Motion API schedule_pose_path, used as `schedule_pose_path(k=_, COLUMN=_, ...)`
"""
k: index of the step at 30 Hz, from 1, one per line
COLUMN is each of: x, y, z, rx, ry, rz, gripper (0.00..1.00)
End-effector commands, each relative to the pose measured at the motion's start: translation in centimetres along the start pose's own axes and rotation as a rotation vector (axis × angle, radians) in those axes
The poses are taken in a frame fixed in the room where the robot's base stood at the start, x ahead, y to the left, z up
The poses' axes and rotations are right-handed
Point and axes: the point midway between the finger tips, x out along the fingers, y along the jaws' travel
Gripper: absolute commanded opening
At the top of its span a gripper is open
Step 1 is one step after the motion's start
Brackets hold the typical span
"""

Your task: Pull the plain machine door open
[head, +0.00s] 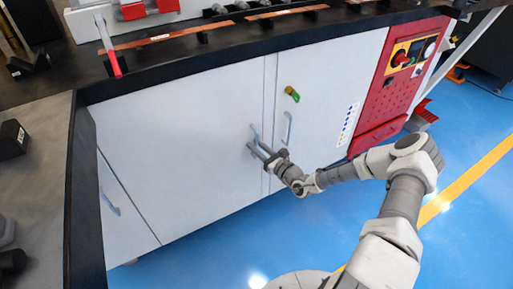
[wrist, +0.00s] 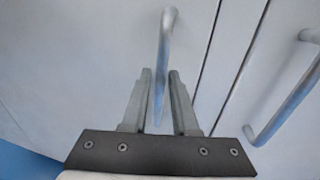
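The plain machine door (head: 180,135) is a wide white panel under the black worktop and looks closed. Its vertical bar handle (head: 254,131) is near its right edge. My gripper (head: 253,146) is at this handle; in the wrist view the grey handle (wrist: 166,40) runs down between the two fingers (wrist: 160,76). The fingers are apart, with a small gap visible on each side of the handle. The lower end of the handle lies between the fingers.
A second white door (head: 325,95) with its own handle (head: 287,128), a yellow-green latch (head: 292,94) and a label strip stands just right. A red control panel (head: 395,90) is farther right. Another handled panel (head: 120,205) is at left. Blue floor (head: 220,245) is clear in front.

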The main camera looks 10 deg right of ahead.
Motion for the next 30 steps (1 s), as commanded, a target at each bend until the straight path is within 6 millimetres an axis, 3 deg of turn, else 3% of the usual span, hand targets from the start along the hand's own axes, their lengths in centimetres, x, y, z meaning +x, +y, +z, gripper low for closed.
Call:
schedule_pose_path(k=6, x=0.02, y=0.0, z=0.03, rx=0.0, ry=0.0, rz=0.0, gripper=0.27)
schedule_pose_path(k=11, x=0.0, y=0.0, z=0.03, rx=0.0, ry=0.0, rz=0.0, gripper=0.0)
schedule_pose_path(k=30, x=-0.01, y=0.03, z=0.03, rx=0.0, ry=-0.001, rz=0.001, gripper=0.0)
